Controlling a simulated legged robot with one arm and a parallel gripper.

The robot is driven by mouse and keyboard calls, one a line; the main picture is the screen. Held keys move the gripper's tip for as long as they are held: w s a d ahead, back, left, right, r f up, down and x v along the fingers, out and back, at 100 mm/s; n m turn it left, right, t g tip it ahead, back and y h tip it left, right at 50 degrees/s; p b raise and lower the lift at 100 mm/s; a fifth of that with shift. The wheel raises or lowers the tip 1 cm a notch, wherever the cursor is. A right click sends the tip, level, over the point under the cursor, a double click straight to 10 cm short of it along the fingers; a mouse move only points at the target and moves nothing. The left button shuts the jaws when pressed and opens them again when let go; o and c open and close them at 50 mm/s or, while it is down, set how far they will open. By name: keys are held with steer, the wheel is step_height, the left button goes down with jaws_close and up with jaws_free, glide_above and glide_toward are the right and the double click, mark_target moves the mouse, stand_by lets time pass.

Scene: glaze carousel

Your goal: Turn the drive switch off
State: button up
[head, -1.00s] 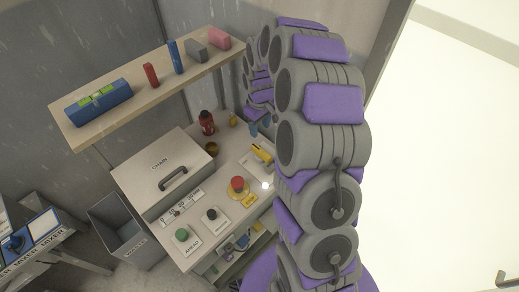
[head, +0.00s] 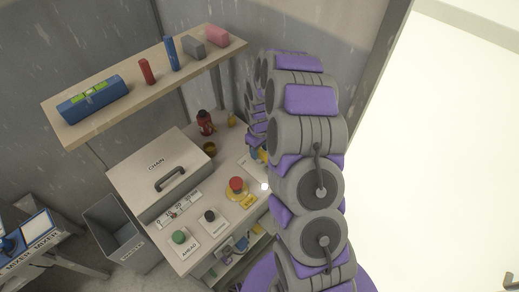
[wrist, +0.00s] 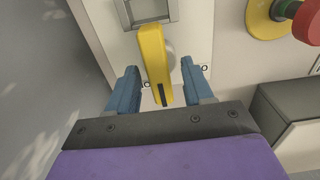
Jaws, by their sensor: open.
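The drive switch shows in the wrist view as a yellow lever (wrist: 154,48) on a pale plate, with a grey square fitting behind its upper end. My gripper (wrist: 159,68) is open. Its two blue fingers stand on either side of the lever's lower part, with a visible gap on each side. In the head view the switch is mostly hidden behind my arm, and only a bit of blue finger and yellow shows at the arm's left edge. Any on or off marking is too small to read.
A red mushroom button (head: 236,185) on a yellow base sits beside the switch, also at top right in the wrist view (wrist: 308,22).

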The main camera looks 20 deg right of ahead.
steer(key=shift+d, duration=0.2)
steer(key=shift+c, duration=0.2)
steer(key=shift+c, duration=0.7)
jaws_close()
